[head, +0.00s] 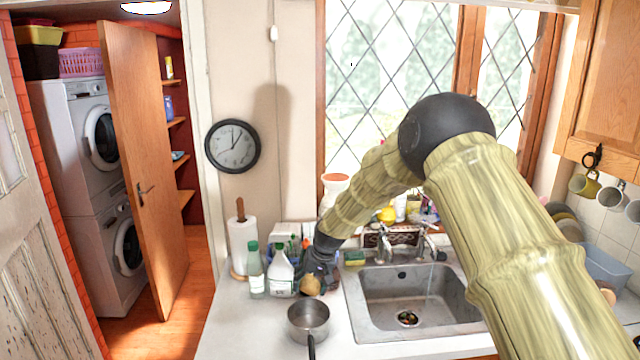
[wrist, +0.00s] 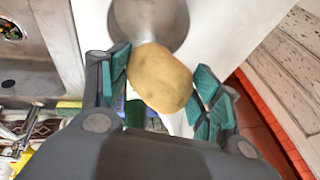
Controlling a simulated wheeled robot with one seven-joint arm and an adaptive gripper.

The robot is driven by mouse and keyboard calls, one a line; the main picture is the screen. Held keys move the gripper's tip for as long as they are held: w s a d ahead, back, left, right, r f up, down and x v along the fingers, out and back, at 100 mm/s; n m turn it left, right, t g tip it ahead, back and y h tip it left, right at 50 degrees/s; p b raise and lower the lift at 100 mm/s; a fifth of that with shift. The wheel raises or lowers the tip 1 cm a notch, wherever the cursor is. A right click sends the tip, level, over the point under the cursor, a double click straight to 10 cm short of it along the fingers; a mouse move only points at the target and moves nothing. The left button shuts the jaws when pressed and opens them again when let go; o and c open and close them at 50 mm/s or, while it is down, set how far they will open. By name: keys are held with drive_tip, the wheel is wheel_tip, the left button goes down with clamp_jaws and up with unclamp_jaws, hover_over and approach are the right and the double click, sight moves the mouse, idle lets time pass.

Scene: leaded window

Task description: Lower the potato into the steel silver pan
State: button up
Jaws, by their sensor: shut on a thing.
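The potato (head: 310,285) is tan and oval. My gripper (head: 318,280) is shut on it and holds it just behind the pan in the head view. In the wrist view the potato (wrist: 160,78) sits between the green-padded fingers of my gripper (wrist: 165,85), partly overlapping the pan's near rim in the picture. The steel silver pan (head: 308,318) stands on the white counter left of the sink, with its dark handle toward the front. In the wrist view the pan (wrist: 150,22) is at the top, cut off by the frame, and its visible inside looks empty.
The sink (head: 410,297) with a tap lies right of the pan. A white bottle (head: 282,272), a green-capped bottle (head: 255,270) and a paper towel roll (head: 240,245) stand left of my gripper. The counter (head: 235,325) is clear left of the pan.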

idle(0.7)
wheel_tip(320, 180, down, 9)
drive_tip(key=b, duration=0.4)
drive_tip(key=shift+f+b, duration=0.15)
drive_tip(key=shift+b, duration=0.2)
idle(1.4)
drive_tip(key=shift+f+b, duration=0.6)
drive_tip(key=shift+f, duration=0.6)
idle(1.5)
drive_tip(key=o, duration=1.1)
